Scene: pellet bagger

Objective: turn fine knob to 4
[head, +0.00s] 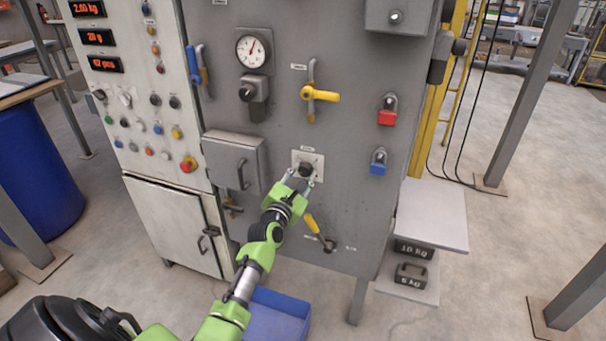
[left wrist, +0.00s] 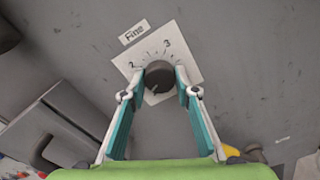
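The fine knob (head: 306,169) is a dark round knob on a white square dial plate on the grey cabinet front. In the left wrist view the knob (left wrist: 160,77) sits under a "Fine" label (left wrist: 134,32), with 2 at upper left and 3 above. A small light mark shows on its lower-left part; I cannot tell for sure that it is the pointer. My left gripper (left wrist: 161,80) has one teal-padded finger on each side of the knob, seemingly touching it. It also shows at the dial in the head view (head: 302,178). My right gripper is not in view.
A yellow-handled lever (head: 312,224) is just below the dial. A grey box with a handle (head: 232,162) is to its left. Red (head: 387,117) and blue (head: 378,168) padlocks hang at right. A blue bin (head: 275,318) stands on the floor below my arm.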

